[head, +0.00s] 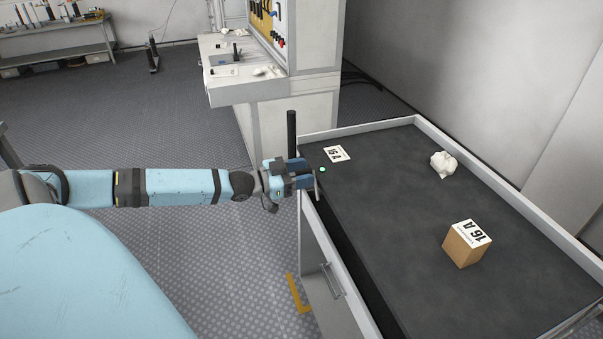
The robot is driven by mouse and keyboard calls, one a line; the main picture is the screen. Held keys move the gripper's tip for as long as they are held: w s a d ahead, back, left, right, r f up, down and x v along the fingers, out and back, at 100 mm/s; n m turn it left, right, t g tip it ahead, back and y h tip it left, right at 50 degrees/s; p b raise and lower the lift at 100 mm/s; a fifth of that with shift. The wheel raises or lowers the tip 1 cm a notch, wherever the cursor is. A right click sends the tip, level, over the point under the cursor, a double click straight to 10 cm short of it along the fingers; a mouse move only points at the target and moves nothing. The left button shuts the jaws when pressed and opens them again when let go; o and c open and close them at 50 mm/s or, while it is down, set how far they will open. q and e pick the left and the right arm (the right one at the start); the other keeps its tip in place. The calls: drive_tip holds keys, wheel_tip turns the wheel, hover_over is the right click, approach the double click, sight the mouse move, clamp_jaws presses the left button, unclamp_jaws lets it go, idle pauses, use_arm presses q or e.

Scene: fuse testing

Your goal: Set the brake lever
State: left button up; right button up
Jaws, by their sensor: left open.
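My left arm comes in from the left, and its gripper (308,178) is at the left edge of the dark-topped table. The gripper is open, with its fingers pointing right. A black upright bar (291,130) rises just behind the gripper, and its lower end is hidden by the gripper. I cannot tell whether this bar is the brake lever, and no other clear lever shows. A small green dot (322,169) is just right of the fingertips. My right gripper is not in view.
The table (390,220) has a raised light rim. It holds a cardboard box (461,249) labelled 16 A, a white label card (337,154) and a crumpled white lump (444,164). A white workbench (225,90) stands behind. The floor between my body and the table is clear.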

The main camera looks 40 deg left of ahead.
use_arm(q)
drive_tip(key=shift+c, duration=0.3)
clamp_jaws()
